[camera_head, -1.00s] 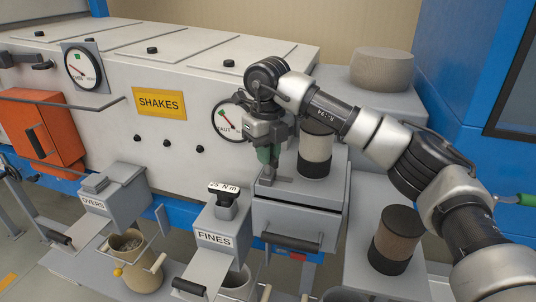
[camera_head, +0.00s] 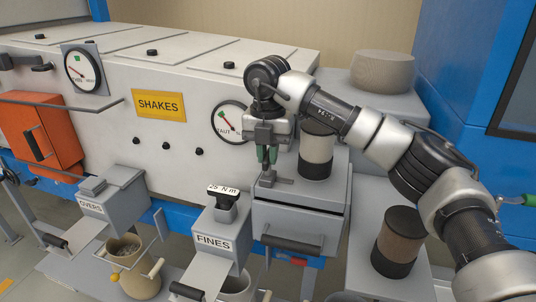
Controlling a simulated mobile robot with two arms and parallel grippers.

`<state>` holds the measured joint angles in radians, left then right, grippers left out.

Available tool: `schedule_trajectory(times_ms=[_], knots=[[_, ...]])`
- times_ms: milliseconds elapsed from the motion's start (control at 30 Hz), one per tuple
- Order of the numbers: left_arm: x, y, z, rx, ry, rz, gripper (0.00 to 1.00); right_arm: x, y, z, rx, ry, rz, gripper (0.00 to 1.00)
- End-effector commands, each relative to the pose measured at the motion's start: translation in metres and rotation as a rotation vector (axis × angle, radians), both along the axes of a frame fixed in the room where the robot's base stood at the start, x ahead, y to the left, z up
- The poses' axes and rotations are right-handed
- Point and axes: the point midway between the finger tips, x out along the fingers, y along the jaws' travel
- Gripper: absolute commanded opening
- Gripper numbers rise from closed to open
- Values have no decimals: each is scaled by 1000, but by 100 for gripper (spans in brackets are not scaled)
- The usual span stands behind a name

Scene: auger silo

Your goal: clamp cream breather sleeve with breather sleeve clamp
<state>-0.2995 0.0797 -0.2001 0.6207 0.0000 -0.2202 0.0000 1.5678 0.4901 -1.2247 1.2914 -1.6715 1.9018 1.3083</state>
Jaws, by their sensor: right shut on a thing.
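The cream breather sleeve (camera_head: 316,156) stands upright at the right end of the machine, a cream cylinder with dark bands at top and bottom. The breather sleeve clamp (camera_head: 272,181) appears to be the small grey lever fitting on the grey box top, just left of the sleeve. My right gripper (camera_head: 267,161) points down over the fitting with its green fingertips shut on its upright grey part. The fingers partly hide the grip. The gripper is beside the sleeve, with a small gap showing between them. My left gripper is not in view.
A brown, dark-banded cylinder (camera_head: 398,240) stands on a lower grey ledge at right. A wide grey-beige cylinder (camera_head: 382,70) is behind my arm. The FINES box (camera_head: 219,232) and OVERS box (camera_head: 112,195) stand in front. A blue cabinet (camera_head: 455,100) bounds the right.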

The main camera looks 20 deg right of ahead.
Motion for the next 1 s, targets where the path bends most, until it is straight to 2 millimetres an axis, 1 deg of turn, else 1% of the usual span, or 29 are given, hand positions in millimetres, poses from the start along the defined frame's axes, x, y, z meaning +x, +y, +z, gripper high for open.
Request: schedule_trajectory(times_ms=[300, 733, 767, 900, 1000], knots=[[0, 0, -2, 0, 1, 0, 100, 1, 0, 2, 1, -5, -81, 0], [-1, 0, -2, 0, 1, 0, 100, 1, -1, 2, 2, -6, -91, 0], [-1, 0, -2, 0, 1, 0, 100, 1, -1, 2, 2, -6, -91, 17], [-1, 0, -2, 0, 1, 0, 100, 1, -1, 2, 1, -4, -89, 39], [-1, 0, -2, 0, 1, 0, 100, 0, 0, 1, 1, -3, -88, 39]])
